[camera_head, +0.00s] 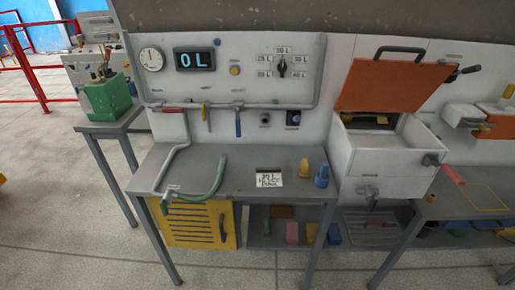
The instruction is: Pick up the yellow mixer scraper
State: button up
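Several yellow things show, and I cannot tell for certain which is the mixer scraper. A slim yellow-handled tool (203,112) hangs upright on the white panel, under the grey pipe rail, left of a blue-handled tool (238,122). A small yellow piece (304,168) stands on the grey bench top (228,168), next to a blue piece (322,176). Another bit of yellow (382,119) shows inside the open white box (382,158), partly hidden by its walls. My gripper is not in view.
The white panel carries a dial (152,59) and a "0 L" display (194,59). A grey pipe and green hose (213,183) lie on the bench's left, and a card (268,180) further right. The orange lid (388,84) stands raised. Open floor lies in front.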

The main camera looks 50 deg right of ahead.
aim_at(304, 172)
jog(key=i+j+z, duration=0.4)
jog(key=i+j, duration=0.15)
jog(key=j, duration=0.25)
jog(key=i+j+z, duration=0.2)
jog(key=j, duration=0.25)
jog(key=i, duration=0.05)
